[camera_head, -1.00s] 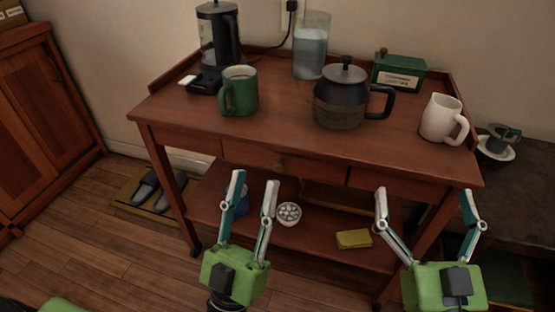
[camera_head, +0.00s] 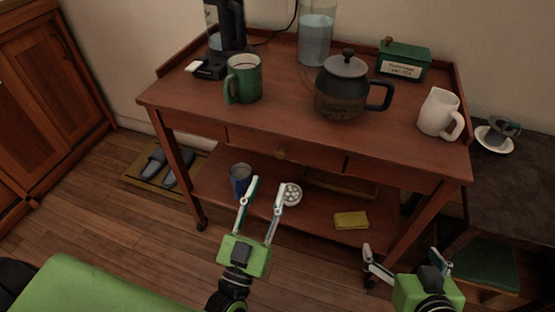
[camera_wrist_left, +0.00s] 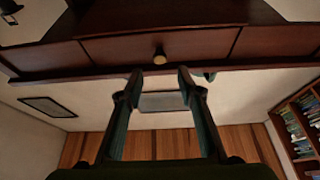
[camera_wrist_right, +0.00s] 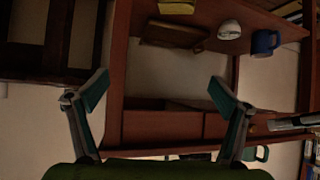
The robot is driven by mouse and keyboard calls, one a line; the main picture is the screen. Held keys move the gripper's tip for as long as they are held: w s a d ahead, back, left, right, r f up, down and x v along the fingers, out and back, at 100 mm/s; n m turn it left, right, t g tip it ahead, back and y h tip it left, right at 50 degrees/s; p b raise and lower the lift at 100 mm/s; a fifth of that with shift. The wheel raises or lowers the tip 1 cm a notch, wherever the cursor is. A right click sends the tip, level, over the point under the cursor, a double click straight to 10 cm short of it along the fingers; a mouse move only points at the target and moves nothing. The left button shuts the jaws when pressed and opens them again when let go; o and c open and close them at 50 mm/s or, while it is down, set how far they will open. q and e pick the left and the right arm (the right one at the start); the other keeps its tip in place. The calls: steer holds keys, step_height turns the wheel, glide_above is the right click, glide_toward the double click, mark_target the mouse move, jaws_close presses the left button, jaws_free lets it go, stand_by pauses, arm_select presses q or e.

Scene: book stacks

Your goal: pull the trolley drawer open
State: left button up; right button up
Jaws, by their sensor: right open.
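The wooden trolley (camera_head: 190,90) stands in front of me. Its middle drawer (camera_head: 315,158) sits flush with the front and has a small brass knob (camera_head: 280,154). The left wrist view shows the drawer (camera_wrist_left: 205,46) and the knob (camera_wrist_left: 160,55), straight ahead of the fingertips and apart from them. My left gripper (camera_head: 267,184) is open and empty, below the knob in the head view, with its fingers pointing at the trolley. My right gripper (camera_head: 406,252) is open and empty, low by the trolley's right front leg.
On the trolley top stand a green mug (camera_head: 244,80), a dark teapot (camera_head: 341,92), a white jug (camera_head: 437,113), a glass of water (camera_head: 315,40) and a green box (camera_head: 404,60). The lower shelf holds a blue mug (camera_head: 240,180), a white bowl (camera_head: 291,193) and a yellow cloth (camera_head: 351,220).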

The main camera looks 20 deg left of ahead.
mark_target(279, 157)
arm_select(q)
steer(key=x, duration=0.8)
arm_select(e)
steer(key=w+r+t, duration=0.1)
steer(key=w+a+r, duration=0.1)
steer(key=shift+r+t+y, duration=0.3)
steer(key=shift+r+t, duration=0.1)
arm_select(q)
steer(key=shift+s, duration=0.1)
jaws_close()
